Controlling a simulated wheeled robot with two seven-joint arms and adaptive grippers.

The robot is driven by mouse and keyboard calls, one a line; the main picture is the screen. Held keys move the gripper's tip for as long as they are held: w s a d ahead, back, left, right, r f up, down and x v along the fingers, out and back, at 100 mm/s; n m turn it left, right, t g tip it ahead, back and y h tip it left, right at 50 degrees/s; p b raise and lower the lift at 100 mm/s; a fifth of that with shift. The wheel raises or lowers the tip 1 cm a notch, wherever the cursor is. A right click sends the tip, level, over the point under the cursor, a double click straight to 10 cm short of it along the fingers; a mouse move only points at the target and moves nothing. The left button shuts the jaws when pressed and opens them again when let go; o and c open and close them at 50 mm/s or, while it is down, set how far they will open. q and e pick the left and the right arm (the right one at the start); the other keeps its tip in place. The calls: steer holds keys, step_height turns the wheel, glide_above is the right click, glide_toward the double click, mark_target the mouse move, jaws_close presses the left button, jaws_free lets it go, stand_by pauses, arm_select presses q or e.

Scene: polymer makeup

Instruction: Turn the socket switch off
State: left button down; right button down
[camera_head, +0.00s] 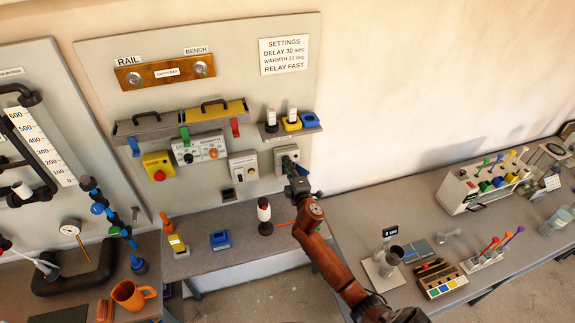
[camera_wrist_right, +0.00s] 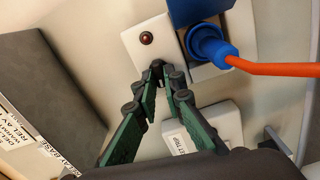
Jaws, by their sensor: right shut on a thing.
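The socket unit (camera_head: 279,164) is a pale box on the grey wall panel, right of centre in the head view. In the right wrist view its white switch plate (camera_wrist_right: 137,40) has a dark round spot, and a blue plug (camera_wrist_right: 206,45) with an orange cord sits beside it. My right gripper (camera_head: 290,168) is at the unit. In the wrist view its green fingers (camera_wrist_right: 167,73) close together at the plate's lower edge, on the socket switch, which the tips mostly hide. My left gripper is not in view.
A similar switch box (camera_head: 243,166) is just left of the socket unit. A yellow box with a red button (camera_head: 158,173) is further left. A bottle-like item with a black base (camera_head: 264,214) stands on the bench below. The shelf (camera_head: 290,130) above holds small coloured items.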

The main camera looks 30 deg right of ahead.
steer(key=shift+f+n, duration=0.1)
steer(key=shift+n, duration=0.5)
steer(key=c, duration=2)
jaws_free()
steer(key=shift+s, duration=0.1)
steer(key=v, duration=1.2)
